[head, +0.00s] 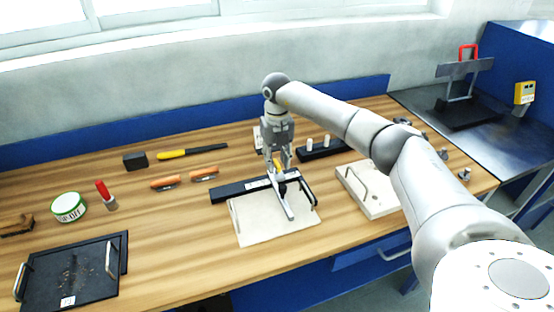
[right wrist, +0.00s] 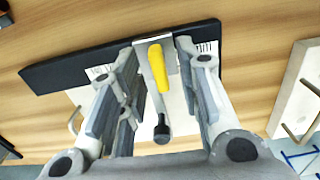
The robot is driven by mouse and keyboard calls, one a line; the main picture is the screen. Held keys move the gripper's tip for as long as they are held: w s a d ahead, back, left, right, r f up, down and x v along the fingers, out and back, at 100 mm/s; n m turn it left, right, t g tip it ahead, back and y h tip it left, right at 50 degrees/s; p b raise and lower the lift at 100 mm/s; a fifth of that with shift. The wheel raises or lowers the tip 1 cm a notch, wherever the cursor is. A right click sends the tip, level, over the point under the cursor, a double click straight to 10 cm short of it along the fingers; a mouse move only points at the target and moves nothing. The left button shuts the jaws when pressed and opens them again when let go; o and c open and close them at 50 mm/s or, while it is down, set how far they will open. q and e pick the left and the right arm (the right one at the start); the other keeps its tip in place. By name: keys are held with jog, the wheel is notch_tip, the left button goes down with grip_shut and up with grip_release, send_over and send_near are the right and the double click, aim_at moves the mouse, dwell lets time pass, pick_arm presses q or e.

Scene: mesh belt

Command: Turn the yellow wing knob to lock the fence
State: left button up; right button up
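The yellow wing knob (right wrist: 158,68) sits on a grey metal block at the middle of the black fence bar (right wrist: 60,70), in the right wrist view. In the head view the knob (head: 278,164) shows only as a small yellow patch below my right gripper (head: 279,166). The black fence (head: 232,190) lies along the back of a pale board (head: 250,222). My right gripper points down over the knob. In the right wrist view its fingers (right wrist: 158,95) stand apart on either side of the knob, with gaps visible on both sides. My left gripper is not in view.
A black block with white pegs (head: 322,147) stands behind to the right. A pale board with a handle (head: 366,190) lies to the right. Orange-handled tools (head: 204,173), a yellow-handled tool (head: 175,154), a round tin (head: 68,207) and a black tray (head: 75,275) lie to the left.

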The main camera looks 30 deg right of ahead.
aim_at(277, 163)
jog(key=shift+r, duration=0.1)
notch_tip(277, 163, up, 12)
dwell(0.5)
dwell(0.5)
